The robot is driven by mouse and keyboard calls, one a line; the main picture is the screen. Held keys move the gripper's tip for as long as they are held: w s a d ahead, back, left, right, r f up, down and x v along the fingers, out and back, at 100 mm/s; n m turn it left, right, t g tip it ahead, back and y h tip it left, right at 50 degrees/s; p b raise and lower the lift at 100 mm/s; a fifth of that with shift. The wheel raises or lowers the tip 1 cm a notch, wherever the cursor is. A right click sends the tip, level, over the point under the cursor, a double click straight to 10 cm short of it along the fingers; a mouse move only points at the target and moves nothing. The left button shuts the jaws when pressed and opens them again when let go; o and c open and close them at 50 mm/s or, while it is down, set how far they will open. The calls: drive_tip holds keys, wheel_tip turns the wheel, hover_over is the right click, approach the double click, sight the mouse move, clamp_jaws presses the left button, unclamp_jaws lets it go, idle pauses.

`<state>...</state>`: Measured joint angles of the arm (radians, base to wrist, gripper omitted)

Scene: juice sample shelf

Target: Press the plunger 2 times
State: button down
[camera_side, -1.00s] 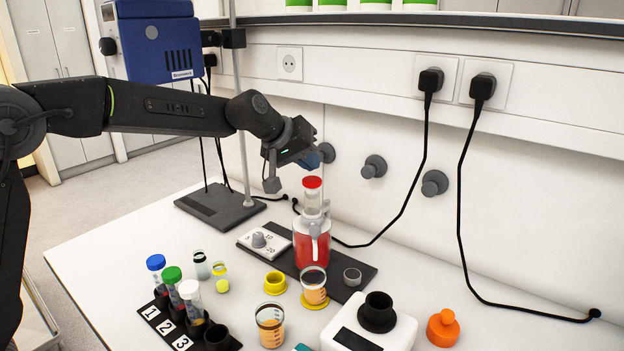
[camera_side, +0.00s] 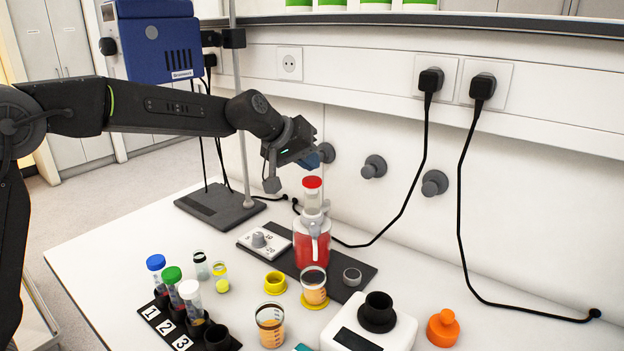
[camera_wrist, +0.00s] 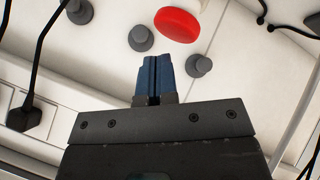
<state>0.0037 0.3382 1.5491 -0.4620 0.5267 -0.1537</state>
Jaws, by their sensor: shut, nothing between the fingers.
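The plunger has a red round top (camera_side: 312,182) on a clear column above a dispenser bottle (camera_side: 312,248) filled with red liquid. The bottle stands upright on a dark base plate. My gripper (camera_side: 322,154) is above the red top in the side view, apart from it, with its blue fingers shut and empty. In the wrist view the shut blue fingers of my gripper (camera_wrist: 153,78) point up the picture. The red top (camera_wrist: 177,25) shows beyond the fingertips, a little to their right.
A dial box (camera_side: 265,241) sits left of the bottle. In front are cups, including one with orange liquid (camera_side: 270,325), a rack of capped tubes (camera_side: 180,318), a white scale (camera_side: 370,325) and an orange weight (camera_side: 443,328). Grey wall knobs (camera_side: 373,167) stick out behind.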

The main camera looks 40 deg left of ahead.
sight(315, 177)
drive_tip(key=shift+f, duration=0.2)
idle(0.5)
drive_tip(key=shift+f, duration=0.25)
drive_tip(key=shift+f, duration=1.1)
idle(1.0)
drive_tip(key=shift+r, duration=1.45)
drive_tip(key=shift+r, duration=0.15)
drive_tip(key=shift+r, duration=2.4)
drive_tip(key=shift+r, duration=1.95)
